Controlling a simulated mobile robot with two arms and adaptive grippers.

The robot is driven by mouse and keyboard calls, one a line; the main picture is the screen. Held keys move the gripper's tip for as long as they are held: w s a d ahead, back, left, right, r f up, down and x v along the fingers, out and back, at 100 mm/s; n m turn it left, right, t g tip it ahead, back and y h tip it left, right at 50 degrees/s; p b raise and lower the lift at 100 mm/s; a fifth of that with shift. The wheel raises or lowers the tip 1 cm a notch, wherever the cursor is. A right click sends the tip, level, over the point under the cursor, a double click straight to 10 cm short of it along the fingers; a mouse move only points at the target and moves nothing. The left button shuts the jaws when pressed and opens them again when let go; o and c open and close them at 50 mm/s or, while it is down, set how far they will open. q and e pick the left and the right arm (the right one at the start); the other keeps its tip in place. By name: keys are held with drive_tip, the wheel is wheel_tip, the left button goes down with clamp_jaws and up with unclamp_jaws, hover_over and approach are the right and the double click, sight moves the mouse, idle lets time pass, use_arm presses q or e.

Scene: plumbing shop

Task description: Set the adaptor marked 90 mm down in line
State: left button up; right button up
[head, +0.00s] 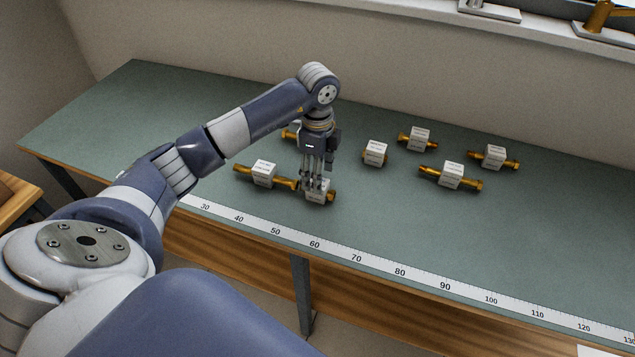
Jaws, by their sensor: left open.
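Several brass adaptors with white label blocks stand or lie on the green bench; their labels are too small to read, so I cannot tell which is marked 90 mm. My left gripper (315,180) points down, open, with its fingers at the white block of one adaptor (319,196), partly hiding it. A longer adaptor (264,173) lies just left of it, its brass end close to that one. Another adaptor (290,134) is mostly hidden behind my left arm. To the right are a short adaptor (375,153) and longer ones (420,139), (451,175), (494,157). My right gripper is out of view.
A white ruler strip (380,265) with printed numbers runs along the front edge of the bench (420,225). The bench is clear at the right front and far left. A wall and a sill (540,22) with brass fittings stand behind.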

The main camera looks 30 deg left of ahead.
use_arm(q)
wheel_tip(320, 180, up, 8)
drive_tip(key=b, duration=0.1)
drive_tip(key=shift+r, duration=0.15)
idle(0.5)
